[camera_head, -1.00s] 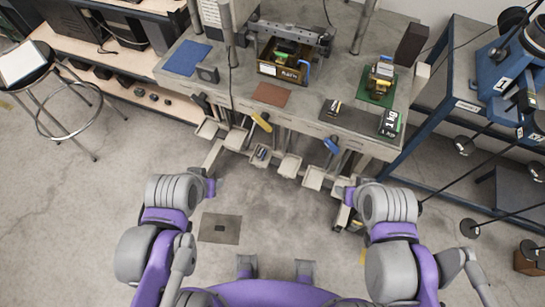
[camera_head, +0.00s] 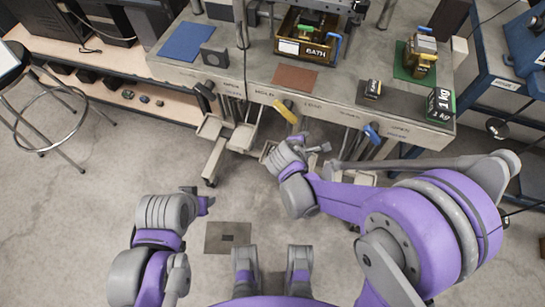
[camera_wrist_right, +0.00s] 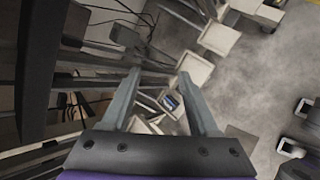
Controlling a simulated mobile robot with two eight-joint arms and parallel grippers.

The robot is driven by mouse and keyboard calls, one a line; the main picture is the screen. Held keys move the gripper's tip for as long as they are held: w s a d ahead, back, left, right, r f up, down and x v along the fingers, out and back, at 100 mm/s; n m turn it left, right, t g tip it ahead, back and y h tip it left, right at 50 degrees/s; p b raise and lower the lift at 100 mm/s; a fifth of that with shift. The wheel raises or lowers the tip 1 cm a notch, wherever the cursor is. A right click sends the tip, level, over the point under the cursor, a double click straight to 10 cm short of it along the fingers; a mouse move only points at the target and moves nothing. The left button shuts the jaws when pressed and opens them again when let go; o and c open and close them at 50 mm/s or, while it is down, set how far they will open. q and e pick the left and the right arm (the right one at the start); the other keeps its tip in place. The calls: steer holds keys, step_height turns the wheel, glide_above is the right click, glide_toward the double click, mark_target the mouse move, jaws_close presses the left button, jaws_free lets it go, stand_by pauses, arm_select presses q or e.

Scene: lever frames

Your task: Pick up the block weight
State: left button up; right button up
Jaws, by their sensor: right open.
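A black block weight marked 1 kg (camera_head: 440,105), with a green edge, stands at the front right corner of the grey bench (camera_head: 250,72). My right gripper (camera_head: 318,148) is in front of the bench, left of the weight and well apart from it. In the right wrist view its two fingers (camera_wrist_right: 160,75) are spread with nothing between them; the weight does not show there. My left gripper (camera_head: 206,204) hangs low over the floor, and its fingers are too small to read.
Brass-coloured pieces stand on a green mat (camera_head: 402,70) behind. A wooden box marked BATH (camera_head: 306,50) sits at the back. Levers with yellow (camera_head: 284,112) and blue (camera_head: 371,132) handles stick out below the bench front.

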steer(key=w+a+f+n+t+b, duration=0.1)
steer(key=a+f+n+t+b, duration=0.15)
steer(key=a+f+n, duration=0.4)
steer(key=w+a+f+n+t+b, duration=0.1)
steer(key=a+f+n+b, duration=0.15)
steer(key=f, duration=0.65)
steer(key=a+f+n+t+b, duration=0.1)
steer(key=a+f+n+b, duration=0.3)
steer(key=f, duration=0.3)
steer(key=shift+t, duration=0.25)
steer(key=x, duration=0.3)
steer(key=p+x, duration=0.1)
steer(key=x, duration=0.7)
steer(key=shift+w+a+r+p, duration=0.1)
steer(key=shift+w+a+p, duration=0.05)
steer(key=shift+a+p, duration=0.25)
arm_select(q)
step_height(320, 180, down, 10)
steer(key=shift+w, duration=0.4)
arm_select(e)
jaws_close()
